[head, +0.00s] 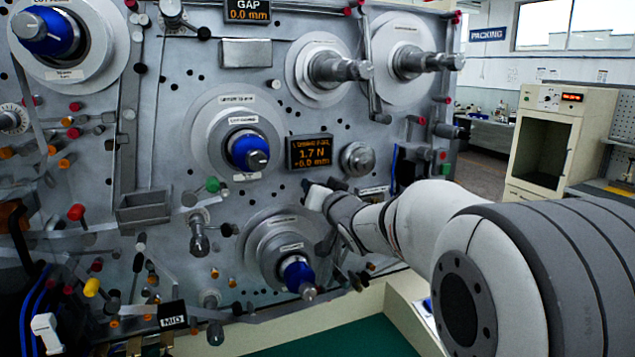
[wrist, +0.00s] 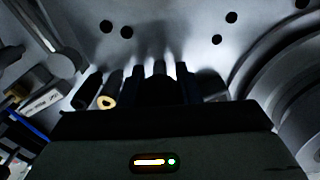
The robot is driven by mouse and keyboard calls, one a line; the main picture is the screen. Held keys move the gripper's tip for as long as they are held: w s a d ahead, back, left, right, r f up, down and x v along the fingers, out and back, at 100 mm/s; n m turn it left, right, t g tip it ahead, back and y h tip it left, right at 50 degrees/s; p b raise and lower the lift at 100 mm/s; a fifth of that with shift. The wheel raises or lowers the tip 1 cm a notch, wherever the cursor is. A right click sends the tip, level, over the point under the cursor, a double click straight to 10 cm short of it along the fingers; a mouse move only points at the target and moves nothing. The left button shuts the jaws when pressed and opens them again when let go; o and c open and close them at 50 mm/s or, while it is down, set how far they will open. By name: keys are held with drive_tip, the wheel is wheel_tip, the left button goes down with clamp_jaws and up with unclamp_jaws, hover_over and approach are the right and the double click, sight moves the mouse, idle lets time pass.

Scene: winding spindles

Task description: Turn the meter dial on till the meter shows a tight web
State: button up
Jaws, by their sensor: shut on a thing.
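The meter (head: 310,152) is a dark display with orange figures, reading 1.7 N and +0.0 mm. My gripper (head: 314,190) is at the grey panel just below the meter. In the wrist view my gripper (wrist: 160,88) is shut on a small dark thing between its fingers, seemingly the meter dial. The dial is mostly hidden by the fingers and its markings cannot be read. A round silver knob (head: 357,158) stands right of the meter, apart from my gripper.
A blue-hubbed spindle (head: 249,150) is left of the meter; another (head: 297,275) is below my gripper. Bare silver spindles (head: 338,68) project above. A grey tray (head: 144,206) is fixed at left. A cream cabinet (head: 562,130) stands far right.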

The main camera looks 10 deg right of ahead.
drive_tip(key=shift+m+p, duration=0.3)
drive_tip(key=shift+m, duration=0.4)
drive_tip(key=o, duration=1)
drive_tip(key=s, duration=0.2)
drive_tip(key=s+d+b, duration=0.1)
drive_tip(key=s, duration=0.4)
drive_tip(key=shift+s+d, duration=0.3)
drive_tip(key=shift+s, duration=0.05)
drive_tip(key=shift+f, duration=0.1)
